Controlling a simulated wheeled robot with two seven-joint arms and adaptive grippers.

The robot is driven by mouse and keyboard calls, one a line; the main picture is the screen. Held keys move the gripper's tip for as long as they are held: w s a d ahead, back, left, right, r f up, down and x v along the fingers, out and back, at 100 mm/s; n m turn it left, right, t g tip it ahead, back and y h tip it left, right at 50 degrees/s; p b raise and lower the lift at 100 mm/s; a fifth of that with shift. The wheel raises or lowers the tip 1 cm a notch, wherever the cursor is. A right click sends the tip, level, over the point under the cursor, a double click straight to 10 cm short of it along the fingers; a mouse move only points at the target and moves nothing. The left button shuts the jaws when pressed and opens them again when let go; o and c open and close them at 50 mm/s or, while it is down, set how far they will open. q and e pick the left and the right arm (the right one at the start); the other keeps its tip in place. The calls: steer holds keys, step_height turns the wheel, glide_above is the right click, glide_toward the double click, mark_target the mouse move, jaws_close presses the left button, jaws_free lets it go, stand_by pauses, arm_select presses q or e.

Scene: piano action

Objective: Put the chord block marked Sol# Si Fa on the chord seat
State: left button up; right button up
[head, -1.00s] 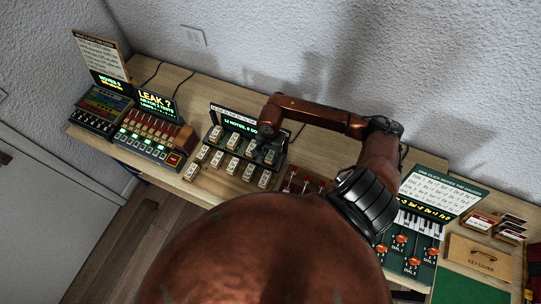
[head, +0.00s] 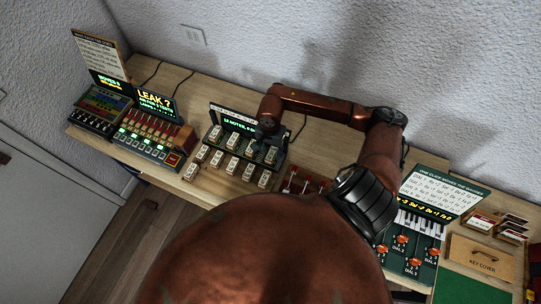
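Several small pale blocks (head: 232,166) stand in rows in front of and on a dark rack with a green-lit display (head: 238,124), left of centre. Their markings are too small to read, so I cannot tell which one is Sol# Si Fa. My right gripper (head: 266,142) points down at the right end of the rack, by a pale block (head: 271,156) there. Its fingers are dark and tiny, and I cannot tell whether they are open or shut or touch that block. I cannot make out the chord seat. My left gripper is not in view.
A panel with red levers (head: 302,183) lies right of the rack. A dial and keyboard panel (head: 410,245), cards (head: 481,222) and a wooden key cover (head: 482,256) are at right. Two consoles (head: 152,138) stand at left. My arm hides much of the bench's front.

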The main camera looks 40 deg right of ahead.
mark_target(271, 155)
step_height(271, 155, up, 8)
steer(key=b, duration=0.1)
steer(key=shift+r, duration=0.15)
stand_by(0.5)
